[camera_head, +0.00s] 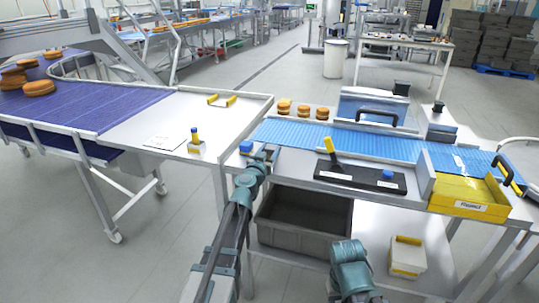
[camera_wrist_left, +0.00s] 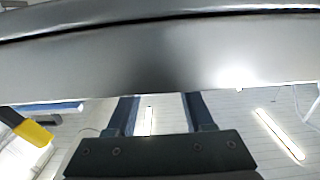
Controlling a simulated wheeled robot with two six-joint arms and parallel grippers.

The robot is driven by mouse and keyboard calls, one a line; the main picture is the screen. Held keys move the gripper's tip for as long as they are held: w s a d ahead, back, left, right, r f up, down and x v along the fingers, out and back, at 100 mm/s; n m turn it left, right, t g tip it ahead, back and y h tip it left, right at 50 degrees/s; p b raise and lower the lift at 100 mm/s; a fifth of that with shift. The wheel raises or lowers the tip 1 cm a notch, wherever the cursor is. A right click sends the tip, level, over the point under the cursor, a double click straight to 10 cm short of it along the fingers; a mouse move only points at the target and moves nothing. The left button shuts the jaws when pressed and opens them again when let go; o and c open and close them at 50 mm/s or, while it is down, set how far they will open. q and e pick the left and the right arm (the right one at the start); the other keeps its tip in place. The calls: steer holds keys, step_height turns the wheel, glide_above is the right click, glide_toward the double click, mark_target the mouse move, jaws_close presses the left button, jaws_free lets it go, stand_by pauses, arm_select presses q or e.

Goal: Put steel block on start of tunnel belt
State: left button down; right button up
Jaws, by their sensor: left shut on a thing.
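My left gripper (camera_head: 262,156) is at the near left corner of the blue tunnel belt (camera_head: 285,134). It is shut, and a small blue block (camera_head: 246,146) shows at its fingertips. I cannot tell from its colour whether this is the steel block. In the left wrist view the two fingers (camera_wrist_left: 160,115) run up behind a broad smooth grey surface (camera_wrist_left: 150,55), which hides their tips and what they hold. The belt runs right under a blue-and-grey tunnel (camera_head: 372,108). A teal part of my right arm shows at the bottom; its gripper is out of view.
A yellow bin (camera_head: 468,197) stands at right. Several orange rounds (camera_head: 303,111) sit behind the belt. A grey crate (camera_head: 300,220) is below.

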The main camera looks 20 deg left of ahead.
arm_select(q)
steer(key=shift+f, duration=0.15)
steer(key=shift+c, duration=1.4)
jaws_free()
steer(key=shift+r, duration=0.2)
